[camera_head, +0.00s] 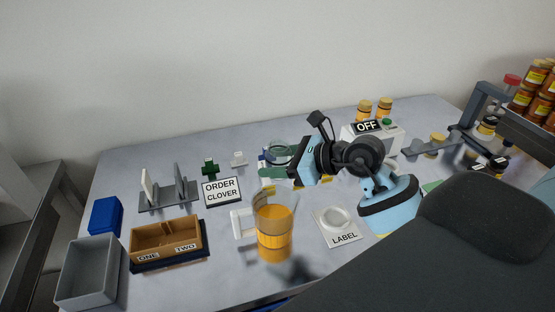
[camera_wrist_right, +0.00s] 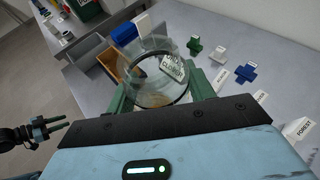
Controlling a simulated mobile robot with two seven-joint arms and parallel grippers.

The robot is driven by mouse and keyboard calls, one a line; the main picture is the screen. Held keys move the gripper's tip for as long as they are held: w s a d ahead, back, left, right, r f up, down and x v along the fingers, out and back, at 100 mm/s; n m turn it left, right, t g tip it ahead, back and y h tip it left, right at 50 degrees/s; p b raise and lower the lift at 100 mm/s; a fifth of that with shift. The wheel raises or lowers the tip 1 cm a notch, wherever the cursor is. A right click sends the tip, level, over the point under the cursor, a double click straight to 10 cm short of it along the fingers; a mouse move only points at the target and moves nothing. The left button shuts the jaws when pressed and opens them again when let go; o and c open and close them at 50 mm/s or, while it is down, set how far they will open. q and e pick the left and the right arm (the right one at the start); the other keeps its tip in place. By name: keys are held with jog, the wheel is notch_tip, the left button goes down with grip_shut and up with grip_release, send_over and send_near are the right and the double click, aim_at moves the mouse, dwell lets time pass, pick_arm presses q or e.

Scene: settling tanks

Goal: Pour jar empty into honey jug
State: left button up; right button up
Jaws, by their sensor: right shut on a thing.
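The honey jug (camera_head: 275,234) stands at the front middle of the table in the head view. It is clear, holds amber honey and has a pale handle on its left. My right gripper (camera_head: 279,160) is above and behind the jug, its green fingers shut on a clear glass jar. In the right wrist view the jar (camera_wrist_right: 158,82) sits between the fingers with its round dark rim facing the camera. My left gripper (camera_wrist_right: 52,132) shows only at the left edge of the wrist view, fingers apart and empty.
A white LABEL plate (camera_head: 338,226) lies right of the jug. A brown two-part box (camera_head: 166,241), grey bin (camera_head: 88,272) and blue box (camera_head: 105,215) stand left. The ORDER CLOVER sign (camera_head: 222,191) stands behind. A white OFF machine (camera_head: 384,139) is at the back right.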

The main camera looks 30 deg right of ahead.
aim_at(274, 143)
jog(key=shift+r, duration=0.15)
jog(key=shift+r, duration=2.45)
